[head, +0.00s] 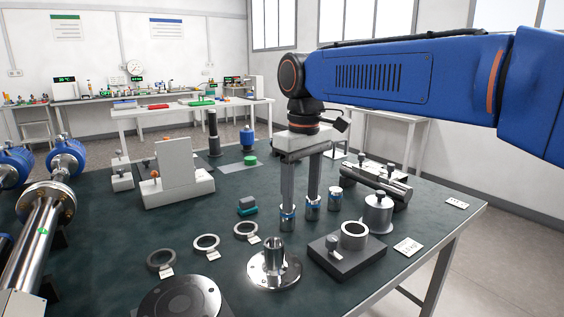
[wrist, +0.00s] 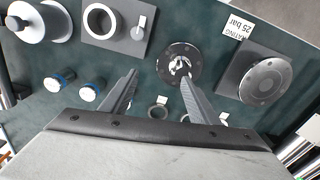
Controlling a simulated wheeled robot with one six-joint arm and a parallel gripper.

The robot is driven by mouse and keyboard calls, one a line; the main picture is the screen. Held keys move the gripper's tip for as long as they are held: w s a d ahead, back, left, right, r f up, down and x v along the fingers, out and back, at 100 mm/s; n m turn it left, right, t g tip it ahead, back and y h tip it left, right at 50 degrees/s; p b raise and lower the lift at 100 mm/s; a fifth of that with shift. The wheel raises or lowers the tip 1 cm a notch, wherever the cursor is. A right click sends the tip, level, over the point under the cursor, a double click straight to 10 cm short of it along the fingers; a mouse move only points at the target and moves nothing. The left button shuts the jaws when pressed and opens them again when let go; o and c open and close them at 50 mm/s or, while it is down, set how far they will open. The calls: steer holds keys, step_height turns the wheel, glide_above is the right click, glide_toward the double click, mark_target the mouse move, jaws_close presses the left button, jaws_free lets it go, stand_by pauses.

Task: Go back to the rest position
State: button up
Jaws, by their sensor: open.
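My gripper (head: 300,198) hangs pointing down over the middle of the dark green table (head: 222,212), with its two fingers apart. In the head view the fingers overlap small metal cylinders with blue bands; one more such cylinder (head: 335,198) stands clear to their right. In the wrist view the fingers of my gripper (wrist: 156,68) are spread, with no held object visible between them. Two blue-banded cylinders (wrist: 75,86) stand left of the left finger there. The exact gap between fingertips and cylinders cannot be told.
A steel flange with a neck (head: 274,270) stands front of the gripper. A dark block with a ring (head: 347,258) and a knobbed metal weight (head: 377,214) are to the right. Several flat rings (head: 206,244) lie left. A grey fixture (head: 178,175) stands behind left.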

steer(key=s+d+f+m+t, duration=0.1)
steer(key=s+d+f+m, duration=0.1)
steer(key=s+d+f, duration=0.45)
steer(key=s+d+f+m+t, duration=0.1)
steer(key=s+d+m, duration=0.15)
steer(key=d, duration=0.75)
steer(key=s+d+f+m+t, duration=0.2)
steer(key=s+d+f+m, duration=0.2)
steer(key=s+d+f, duration=0.4)
step_height(320, 180, down, 4)
steer(key=s, duration=0.2)
steer(key=shift+s+r+t, duration=0.15)
steer(key=shift+s+t, duration=0.15)
steer(key=shift+s, duration=0.05)
steer(key=shift+d, duration=0.1)
